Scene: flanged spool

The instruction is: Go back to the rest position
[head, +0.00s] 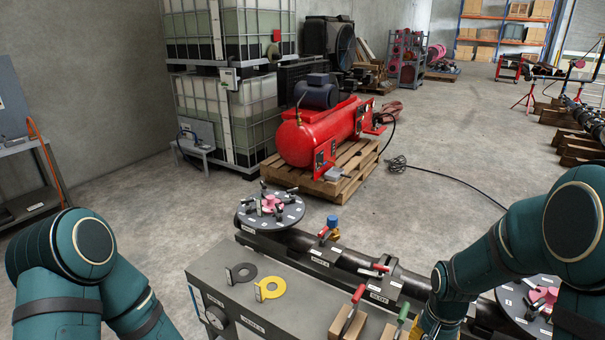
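A second flange disc (512,304) with a pink part shows at the right, partly behind my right arm. My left arm (80,250) is folded at the lower left and its gripper is out of frame. My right arm (510,245) bends down over the pipe's right part. Its lower end leaves the bottom edge, and I see no fingertips.
The grey bench (225,318) holds a black ring (241,272), a yellow ring (270,288), a red-handled tool (351,310) and a green-handled tool (402,317). A red compressor (320,135) on a pallet stands behind. Open concrete floor (440,170) lies beyond the bench.

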